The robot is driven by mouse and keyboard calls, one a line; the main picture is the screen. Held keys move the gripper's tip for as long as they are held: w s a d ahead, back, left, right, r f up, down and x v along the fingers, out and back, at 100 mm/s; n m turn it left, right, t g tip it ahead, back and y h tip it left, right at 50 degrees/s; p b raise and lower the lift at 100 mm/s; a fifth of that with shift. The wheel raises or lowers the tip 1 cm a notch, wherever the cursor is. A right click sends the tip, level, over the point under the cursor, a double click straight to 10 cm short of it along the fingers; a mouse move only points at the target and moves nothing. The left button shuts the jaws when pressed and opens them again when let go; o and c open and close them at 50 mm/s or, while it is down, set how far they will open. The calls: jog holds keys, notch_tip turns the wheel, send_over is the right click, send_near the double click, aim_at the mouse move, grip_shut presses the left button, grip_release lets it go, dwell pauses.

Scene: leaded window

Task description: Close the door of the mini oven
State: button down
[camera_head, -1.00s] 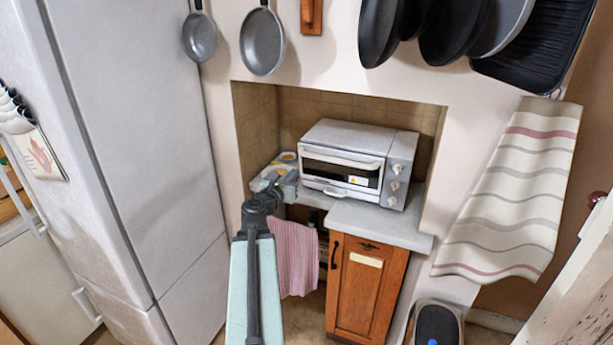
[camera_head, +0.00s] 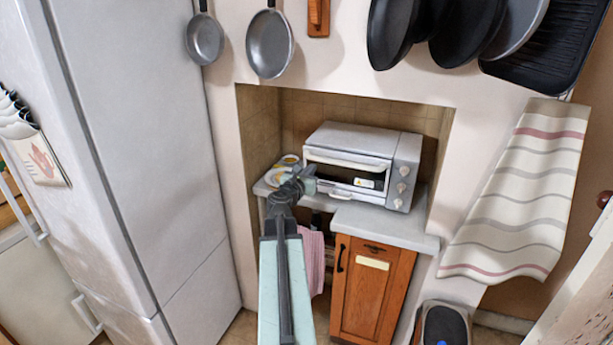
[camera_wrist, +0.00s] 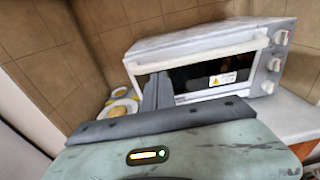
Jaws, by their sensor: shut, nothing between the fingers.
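The mini oven (camera_head: 362,141) is a white box in the wall niche, with knobs on its right side. Its front door (camera_head: 372,181) has a dark window, a yellow warning sticker and a pale handle bar (camera_head: 345,162) along the top. I cannot tell whether the door is flush or slightly ajar. My gripper (camera_head: 307,178) is shut and empty, at the oven's left front corner. In the wrist view the gripper (camera_wrist: 157,88) stands in front of the left part of the door window (camera_wrist: 205,75) and hides some of it. Contact cannot be told.
The oven stands on a grey counter (camera_head: 385,224) above a wooden cabinet (camera_head: 372,285). Plates with food (camera_head: 278,176) lie left of the oven. Niche walls close in at left and back. A tall fridge (camera_head: 150,150) stands left. A pink towel (camera_head: 313,262) hangs below the counter.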

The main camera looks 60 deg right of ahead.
send_near(323, 150)
jog(key=d+f, duration=0.2)
jog(key=shift+w+d+f, duration=0.1)
jog(key=shift+w+d, duration=0.05)
jog(key=shift+d, duration=0.25)
jog(key=d+r, duration=0.1)
jog(key=d+p, duration=0.1)
jog(key=shift+w+d+r, duration=0.15)
jog(key=shift+d+r, duration=0.15)
jog(key=shift+r, duration=0.1)
jog(key=shift+a, duration=0.1)
jog(key=a+r+p, duration=0.2)
jog(key=a+p, duration=0.1)
jog(key=a, duration=1.1)
jog(key=shift+s+r, duration=0.3)
jog(key=shift+s, duration=0.1)
